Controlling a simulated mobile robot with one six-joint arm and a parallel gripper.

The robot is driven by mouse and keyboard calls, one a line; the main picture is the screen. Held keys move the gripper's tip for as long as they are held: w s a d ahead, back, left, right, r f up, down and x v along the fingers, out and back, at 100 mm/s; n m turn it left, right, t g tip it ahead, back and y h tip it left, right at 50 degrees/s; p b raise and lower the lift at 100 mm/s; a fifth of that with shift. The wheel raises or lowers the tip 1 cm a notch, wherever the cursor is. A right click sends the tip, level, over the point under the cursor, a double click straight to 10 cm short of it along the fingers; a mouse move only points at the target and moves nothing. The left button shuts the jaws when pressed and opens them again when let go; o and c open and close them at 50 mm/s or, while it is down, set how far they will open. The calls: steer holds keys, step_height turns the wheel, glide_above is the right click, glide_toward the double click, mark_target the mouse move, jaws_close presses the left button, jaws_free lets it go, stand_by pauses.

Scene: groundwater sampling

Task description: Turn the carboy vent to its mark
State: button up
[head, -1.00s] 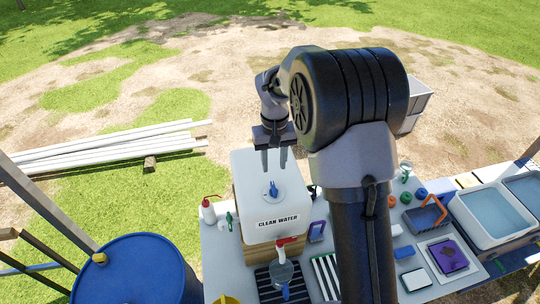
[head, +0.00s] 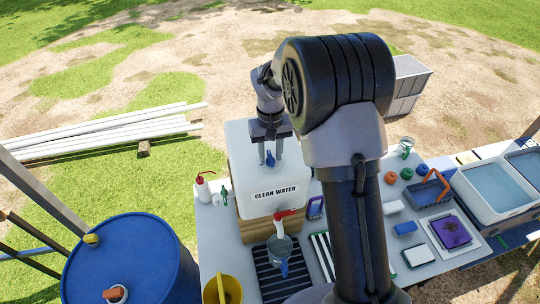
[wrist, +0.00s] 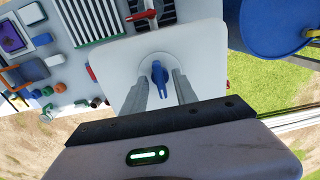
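The white carboy (head: 275,192) marked CLEAN WATER stands on a wooden block on the table. Its blue vent (head: 270,159) is on top, and the vent's blue handle also shows in the wrist view (wrist: 160,76). My gripper (head: 270,163) points down over the carboy top. In the wrist view its two fingers (wrist: 166,68) stand apart on either side of the blue vent, with gaps visible, so it is open and holds nothing. The vent's mark cannot be made out. A red-handled tap (head: 285,216) is on the carboy's front.
A blue drum (head: 130,262) stands at the left, with a yellow bucket (head: 222,289) near it. A spray bottle (head: 203,188) stands left of the carboy. Bins (head: 490,212) and small items fill the right of the table.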

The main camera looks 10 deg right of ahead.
jaws_close()
steer(key=n+p, duration=0.2)
steer(key=shift+s+r+n, duration=0.1)
steer(key=shift+r+n, duration=0.2)
steer(key=n+p, duration=0.1)
steer(key=n, duration=0.2)
steer(key=n+p, duration=0.2)
steer(key=n, duration=0.4)
steer(key=shift+p, duration=0.4)
steer(key=n+p, duration=0.1)
steer(key=n, duration=0.4)
steer(key=shift+f+p, duration=0.1)
steer(key=shift+p, duration=0.25)
steer(key=shift+f+n, duration=0.2)
steer(key=shift+n, duration=0.5)
steer(key=shift+o, duration=0.8)
jaws_free()
